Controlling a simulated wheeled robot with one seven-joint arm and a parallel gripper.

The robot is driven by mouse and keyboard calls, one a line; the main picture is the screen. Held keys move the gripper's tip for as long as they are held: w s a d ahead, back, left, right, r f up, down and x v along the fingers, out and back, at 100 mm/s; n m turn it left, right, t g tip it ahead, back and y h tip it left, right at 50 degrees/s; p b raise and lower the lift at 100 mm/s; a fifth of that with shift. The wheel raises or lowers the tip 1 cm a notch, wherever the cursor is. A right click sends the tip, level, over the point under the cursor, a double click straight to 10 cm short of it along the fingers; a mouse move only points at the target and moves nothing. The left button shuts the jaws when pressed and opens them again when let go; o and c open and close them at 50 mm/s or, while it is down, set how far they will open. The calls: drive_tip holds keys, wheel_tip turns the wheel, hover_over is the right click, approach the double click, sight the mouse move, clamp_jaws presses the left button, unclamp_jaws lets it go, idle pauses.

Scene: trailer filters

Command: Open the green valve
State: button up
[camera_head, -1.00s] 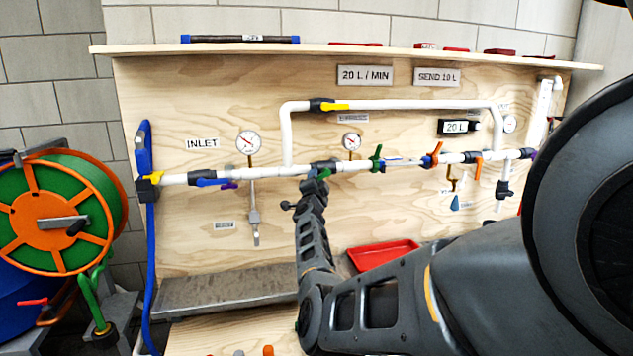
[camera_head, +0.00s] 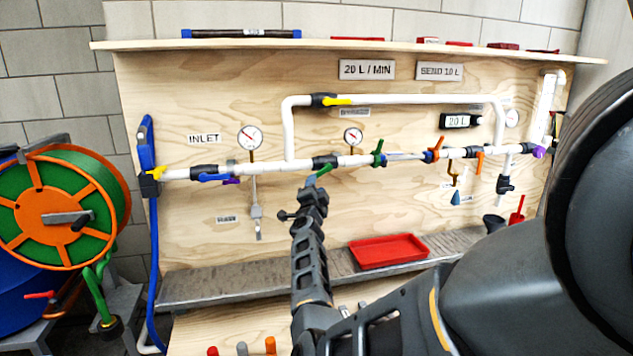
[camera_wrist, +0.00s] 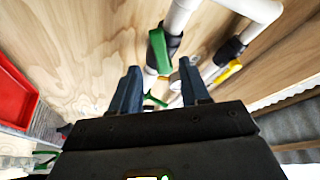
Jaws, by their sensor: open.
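A green lever handle (camera_head: 323,170) sits on a black valve body on the white pipe, just above the end of my gripper (camera_head: 314,183) in the head view. It also shows as a green handle (camera_wrist: 158,50) in the wrist view, ahead of my fingers. My gripper (camera_wrist: 162,88) is open, with two blue-grey fingers apart and nothing held between them. A second green handle (camera_head: 378,152) stands upright further right on the same pipe. It appears smaller, beyond the finger gap, in the wrist view (camera_wrist: 153,101). The head view partly hides my fingertips.
A yellow-handled valve (camera_head: 336,101) sits on the upper bypass pipe. Gauges (camera_head: 353,136) and orange handles (camera_head: 436,149) are on the board. A red tray (camera_head: 388,251) lies on the metal shelf (camera_head: 225,284). A hose reel (camera_head: 50,214) stands left.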

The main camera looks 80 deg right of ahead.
drive_tip(key=shift+a, duration=0.25)
drive_tip(key=shift+c, duration=0.3)
